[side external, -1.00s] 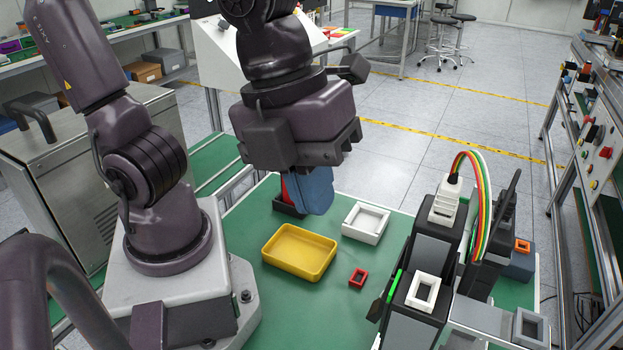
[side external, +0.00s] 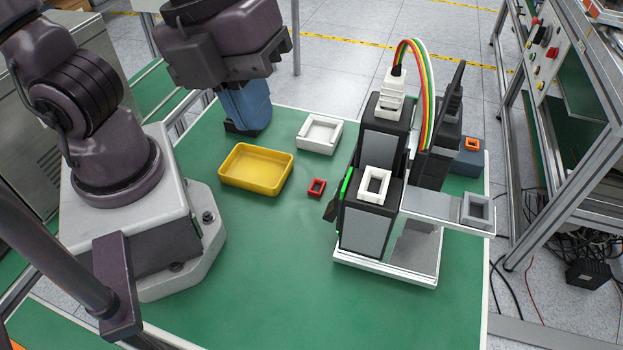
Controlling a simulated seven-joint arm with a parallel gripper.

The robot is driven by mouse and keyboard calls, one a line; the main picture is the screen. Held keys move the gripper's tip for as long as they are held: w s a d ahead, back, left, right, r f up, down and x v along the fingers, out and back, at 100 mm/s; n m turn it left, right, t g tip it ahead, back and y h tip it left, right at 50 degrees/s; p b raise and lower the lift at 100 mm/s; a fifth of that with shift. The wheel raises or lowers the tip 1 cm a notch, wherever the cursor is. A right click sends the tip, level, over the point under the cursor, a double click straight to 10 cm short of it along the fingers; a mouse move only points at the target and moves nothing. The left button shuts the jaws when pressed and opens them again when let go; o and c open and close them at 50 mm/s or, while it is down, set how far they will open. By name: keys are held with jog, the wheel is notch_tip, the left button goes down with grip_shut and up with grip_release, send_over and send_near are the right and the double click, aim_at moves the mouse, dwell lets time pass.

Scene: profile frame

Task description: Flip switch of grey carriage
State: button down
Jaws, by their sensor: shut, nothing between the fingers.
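A station of black modules with grey side panels (side external: 365,228) stands on a white base at the right of the table. A white rectangular frame (side external: 375,184) sits on top of the front module. A grey hollow block (side external: 478,209) sits on a light metal plate to its right. I cannot tell which part is the grey carriage, and its switch is not clear at this size. My gripper (side external: 245,122), with blue fingers, is shut and empty, pointing down at the back left of the table, well apart from the station. A dark piece shows beside the fingertips; contact is unclear.
A yellow tray (side external: 256,186), a white square holder (side external: 319,134) and a small red frame (side external: 316,187) lie between my gripper and the station. Coloured wires (side external: 418,52) arch above the station. A blue-grey box with an orange frame (side external: 472,144) stands behind. The front green tabletop (side external: 290,280) is clear.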

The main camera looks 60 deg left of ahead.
aim_at(335, 202)
jog(key=w+d+f, duration=0.4)
jog(key=f, duration=0.6)
jog(key=shift+w+d, duration=0.2)
